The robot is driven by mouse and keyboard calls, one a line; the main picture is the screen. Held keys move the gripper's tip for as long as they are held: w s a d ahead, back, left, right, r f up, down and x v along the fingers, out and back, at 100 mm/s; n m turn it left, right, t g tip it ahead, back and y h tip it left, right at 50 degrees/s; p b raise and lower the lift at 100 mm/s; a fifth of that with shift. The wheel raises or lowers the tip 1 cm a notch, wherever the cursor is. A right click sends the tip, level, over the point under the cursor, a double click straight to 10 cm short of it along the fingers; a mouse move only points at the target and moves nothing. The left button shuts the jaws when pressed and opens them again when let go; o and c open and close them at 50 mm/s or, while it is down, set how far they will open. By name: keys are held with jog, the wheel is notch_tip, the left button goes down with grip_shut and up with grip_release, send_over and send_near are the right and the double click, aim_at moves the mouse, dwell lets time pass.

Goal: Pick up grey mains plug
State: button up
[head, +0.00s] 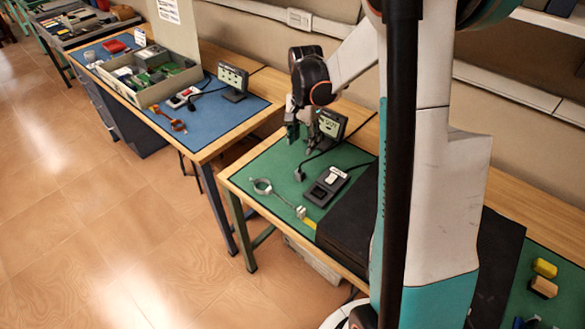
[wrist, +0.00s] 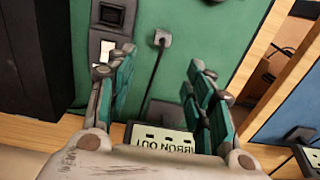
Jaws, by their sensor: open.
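The grey mains plug (head: 300,174) lies on the green mat (head: 262,172), at the end of a dark cord. The plug also shows in the wrist view (wrist: 162,38), at upper middle, with its cord running down. My gripper (head: 300,142) is open and empty above the mat, behind the plug and apart from it. In the wrist view my gripper (wrist: 160,62) has its two teal fingers spread wide, with the cord showing in the gap between them and the plug beyond the fingertips.
A dark box with a pale label (head: 326,186) lies right of the plug. A small display (head: 331,124) stands close behind my gripper. A metal ring clamp (head: 262,186) lies at left, and a black mat (head: 348,222) lies at front right.

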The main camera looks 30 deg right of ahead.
jog(key=b, duration=0.3)
send_near(300, 171)
jog(key=f, duration=0.5)
jog(key=shift+d+f, duration=0.1)
jog(key=shift+d, duration=0.2)
jog(key=shift+w+a+f+b, duration=0.15)
jog(key=shift+f+b, duration=0.5)
jog(key=shift+f, duration=0.7)
jog(key=shift+s+a+f+b, duration=0.1)
jog(key=shift+a+f+b, duration=0.15)
jog(key=shift+f+b, duration=0.75)
jog(key=shift+f+p, duration=0.3)
jog(key=shift+p, duration=0.15)
jog(key=c, duration=0.9)
